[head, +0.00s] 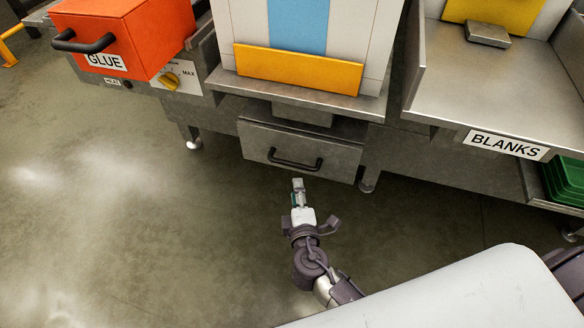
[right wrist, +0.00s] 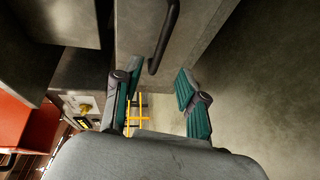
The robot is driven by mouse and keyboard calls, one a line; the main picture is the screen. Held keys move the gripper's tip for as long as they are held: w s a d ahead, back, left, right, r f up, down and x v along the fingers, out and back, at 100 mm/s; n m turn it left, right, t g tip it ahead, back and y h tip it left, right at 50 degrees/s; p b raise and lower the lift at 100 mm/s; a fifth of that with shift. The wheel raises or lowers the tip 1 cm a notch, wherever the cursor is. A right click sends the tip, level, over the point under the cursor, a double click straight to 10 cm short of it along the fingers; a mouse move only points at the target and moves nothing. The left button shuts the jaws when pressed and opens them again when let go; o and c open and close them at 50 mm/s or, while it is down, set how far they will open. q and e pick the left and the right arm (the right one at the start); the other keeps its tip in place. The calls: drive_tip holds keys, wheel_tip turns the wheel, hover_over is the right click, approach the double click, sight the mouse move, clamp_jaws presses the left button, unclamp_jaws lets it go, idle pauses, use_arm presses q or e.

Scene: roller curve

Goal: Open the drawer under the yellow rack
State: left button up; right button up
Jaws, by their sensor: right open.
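The grey drawer (head: 262,141) sits in the bench under the rack with the yellow front bar (head: 310,72). A black bar handle (head: 295,163) is fixed across the drawer front. My right gripper (head: 298,183) is just in front of and below the handle, apart from it in the head view. In the right wrist view the gripper (right wrist: 158,68) has its fingers spread, with the handle (right wrist: 165,35) ahead, one end appearing between the fingertips. My left gripper is out of view.
An orange GLUE box (head: 140,30) with a black handle and a yellow knob (head: 169,82) stands left. A BLANKS shelf (head: 480,80) is right, with green bins (head: 566,180) below. A bench leg (head: 369,182) stands right of the drawer. The floor in front is clear.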

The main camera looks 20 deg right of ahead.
sight(293, 163)
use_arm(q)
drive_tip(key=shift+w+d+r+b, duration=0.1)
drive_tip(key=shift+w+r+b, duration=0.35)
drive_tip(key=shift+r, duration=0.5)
use_arm(e)
drive_tip(key=shift+x, duration=5.6)
clamp_jaws()
